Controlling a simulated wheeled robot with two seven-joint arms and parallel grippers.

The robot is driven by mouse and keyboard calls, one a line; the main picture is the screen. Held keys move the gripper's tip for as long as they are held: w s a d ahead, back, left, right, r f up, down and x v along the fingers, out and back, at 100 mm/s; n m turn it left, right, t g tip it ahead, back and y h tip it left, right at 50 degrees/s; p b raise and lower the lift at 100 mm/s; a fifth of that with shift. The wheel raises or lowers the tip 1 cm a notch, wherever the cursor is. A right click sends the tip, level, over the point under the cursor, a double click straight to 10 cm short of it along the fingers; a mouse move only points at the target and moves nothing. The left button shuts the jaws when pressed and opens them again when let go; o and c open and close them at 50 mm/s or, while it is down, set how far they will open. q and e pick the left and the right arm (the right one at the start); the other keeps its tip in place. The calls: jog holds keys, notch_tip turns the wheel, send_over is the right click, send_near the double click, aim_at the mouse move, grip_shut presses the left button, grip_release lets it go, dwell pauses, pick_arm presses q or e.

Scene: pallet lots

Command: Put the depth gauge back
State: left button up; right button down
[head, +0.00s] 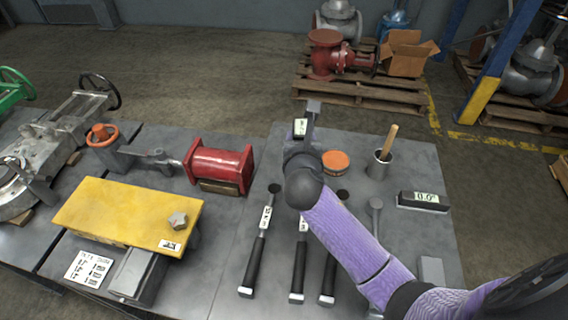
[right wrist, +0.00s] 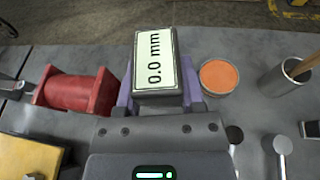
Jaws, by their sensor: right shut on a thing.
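The depth gauge (head: 300,127) is a dark block with a pale display, held up above the far part of the right-hand steel table. Its display reads 0.0 mm in the right wrist view (right wrist: 158,62). My right gripper (head: 303,143) is shut on it, with purple fingers on either side of the block (right wrist: 158,98). The arm hides part of the table below. My left gripper is not in view.
An orange-topped tin (head: 335,161), a cup with a wooden handle (head: 378,166) and a 0.0° level (head: 423,200) stand on the right-hand table (head: 410,235). A red cylinder (head: 219,168) and yellow plate (head: 125,212) are left.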

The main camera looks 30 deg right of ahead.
jog(key=w, duration=0.2)
jog(key=w+d+m+h, duration=0.1)
jog(key=w, duration=0.1)
jog(key=w+g+h+b, duration=0.1)
jog(key=w, duration=0.1)
jog(key=shift+w+d+f+m, duration=0.1)
jog(key=shift+d+f+m, duration=0.2)
jog(key=shift+f+m, duration=0.1)
jog(key=f+b, duration=0.2)
jog(key=f, duration=0.1)
jog(key=f+b, duration=0.3)
jog(key=f, duration=0.1)
jog(key=f+b, duration=0.2)
jog(key=f, duration=0.1)
jog(key=shift+w+f+b, duration=0.25)
jog(key=shift+f+b, duration=0.05)
jog(key=shift+r, duration=0.25)
jog(key=shift+c, duration=1)
grip_release()
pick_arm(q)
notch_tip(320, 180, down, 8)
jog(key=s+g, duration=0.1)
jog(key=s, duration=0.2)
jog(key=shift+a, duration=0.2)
